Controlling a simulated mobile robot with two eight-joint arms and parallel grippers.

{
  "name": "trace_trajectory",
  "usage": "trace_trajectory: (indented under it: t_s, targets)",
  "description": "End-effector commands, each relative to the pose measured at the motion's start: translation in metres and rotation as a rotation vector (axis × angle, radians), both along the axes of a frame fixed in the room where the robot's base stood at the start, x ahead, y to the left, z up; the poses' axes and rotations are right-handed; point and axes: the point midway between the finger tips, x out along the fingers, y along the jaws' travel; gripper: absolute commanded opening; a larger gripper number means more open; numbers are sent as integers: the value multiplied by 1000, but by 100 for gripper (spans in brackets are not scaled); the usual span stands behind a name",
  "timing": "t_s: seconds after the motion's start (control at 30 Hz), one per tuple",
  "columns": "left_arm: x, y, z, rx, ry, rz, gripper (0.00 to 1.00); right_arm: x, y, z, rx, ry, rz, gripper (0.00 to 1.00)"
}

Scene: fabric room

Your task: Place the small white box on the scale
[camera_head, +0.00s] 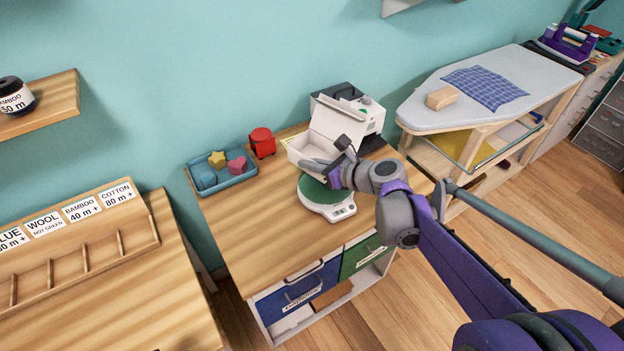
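The small white box (301,147) has its lid raised and stands at or just behind the far edge of the scale. I cannot tell whether it rests on the table or is held up. The scale (343,210) is white with a round green plate and stands on the wooden table. My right gripper (329,155) is at the box's right front side, above the scale's plate. Its fingertips look apart, but whether they grip the box wall is hidden. It covers part of the plate. My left gripper is not in view.
A blue tray (235,181) with several coloured shapes and a red object (262,143) stand left of the box. A white and black machine (367,112) stands close behind it. An ironing board (420,107) is at the right. The table's front left is clear.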

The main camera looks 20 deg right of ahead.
Motion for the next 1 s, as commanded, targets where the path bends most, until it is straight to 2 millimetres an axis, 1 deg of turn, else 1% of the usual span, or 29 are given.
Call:
trace_trajectory:
  t_s: [0.03,0.1,0.2,0.33,0.53,0.6,0.83,0.97,1.0]
  targets:
    - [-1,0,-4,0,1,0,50,0,0,-13,0,0,0,0]
    - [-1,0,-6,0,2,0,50,0,0,-26,0,0,0,0]
    - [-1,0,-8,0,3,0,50,0,0,-39,0,0,0,0]
    - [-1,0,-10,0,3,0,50,0,0,-50,0,0,0,0]
    - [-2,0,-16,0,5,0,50,0,0,-78,0,0,0,0]
    - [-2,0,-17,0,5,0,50,0,0,-82,0,0,0,0]
    - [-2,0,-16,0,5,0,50,0,0,-81,0,0,0,0]
    - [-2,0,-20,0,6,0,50,0,0,-85,0,0,0,0]
    - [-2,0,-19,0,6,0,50,0,0,-85,0,0,0,8]
